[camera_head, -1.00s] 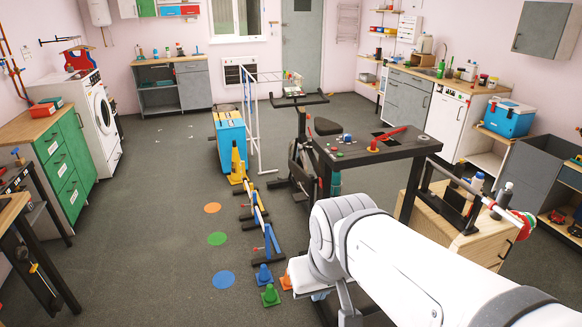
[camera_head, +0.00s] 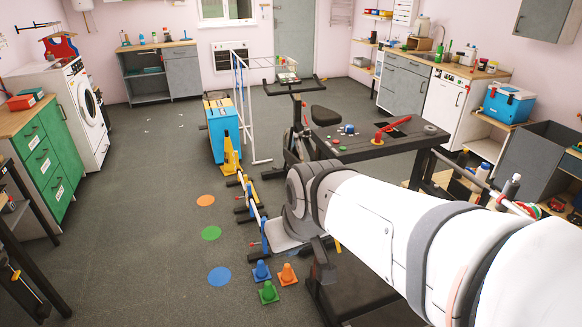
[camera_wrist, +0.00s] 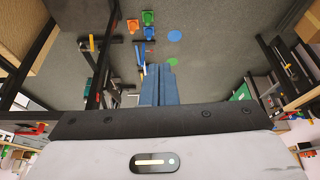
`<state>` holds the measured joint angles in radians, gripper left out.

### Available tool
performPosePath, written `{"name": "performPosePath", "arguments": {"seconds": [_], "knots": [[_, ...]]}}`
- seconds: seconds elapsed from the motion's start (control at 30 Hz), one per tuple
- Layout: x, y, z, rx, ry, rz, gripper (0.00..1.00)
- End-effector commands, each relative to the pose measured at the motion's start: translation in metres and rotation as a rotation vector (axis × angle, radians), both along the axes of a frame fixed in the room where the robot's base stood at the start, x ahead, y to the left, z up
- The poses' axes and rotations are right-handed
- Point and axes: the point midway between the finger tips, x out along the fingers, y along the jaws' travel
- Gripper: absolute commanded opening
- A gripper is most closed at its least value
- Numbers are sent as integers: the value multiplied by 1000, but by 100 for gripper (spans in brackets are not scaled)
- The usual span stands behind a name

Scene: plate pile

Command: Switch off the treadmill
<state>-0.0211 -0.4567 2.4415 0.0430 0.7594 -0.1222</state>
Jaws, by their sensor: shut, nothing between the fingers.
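A black console top (camera_head: 362,154), which seems to belong to the treadmill, stands right of centre in the head view. It carries a red lever (camera_head: 392,129), a red knob (camera_head: 376,140) and small green and red buttons at its left end. A dark flat deck (camera_head: 375,312) shows low down, partly behind my arm; I cannot tell whether it belongs to the same machine. My gripper (camera_wrist: 157,70) shows in the wrist view as blue fingers closed together, with nothing between them, over the floor. In the head view my arm hides the fingers. The gripper touches no control.
Blue (camera_head: 261,271), green (camera_head: 269,292) and orange (camera_head: 287,274) cones and low hurdles (camera_head: 254,208) stand left of my arm. An exercise bike (camera_head: 298,120) stands behind the console. Open floor (camera_head: 140,230) lies to the left, with coloured discs (camera_head: 212,233).

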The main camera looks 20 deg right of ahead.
Motion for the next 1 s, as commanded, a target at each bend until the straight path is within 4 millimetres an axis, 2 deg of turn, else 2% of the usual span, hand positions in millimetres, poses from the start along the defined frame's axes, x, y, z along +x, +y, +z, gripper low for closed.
{"name": "performPosePath", "arguments": {"seconds": [0.03,0.17,0.2,0.27,0.4,0.6,0.7,0.8,0.9,1.0], "knots": [[26,3,-10,-4,-41,42,0],[109,7,-20,-49,-210,167,0],[134,7,-24,-74,-264,200,0],[172,5,-30,-119,-342,243,0],[255,-6,-50,-267,-510,315,0],[353,-40,-95,-576,-670,350,0],[390,-61,-125,-764,-704,348,0],[419,-85,-160,-968,-700,336,0],[437,-108,-196,-1170,-655,318,0],[445,-127,-228,-1349,-585,300,0]]}}
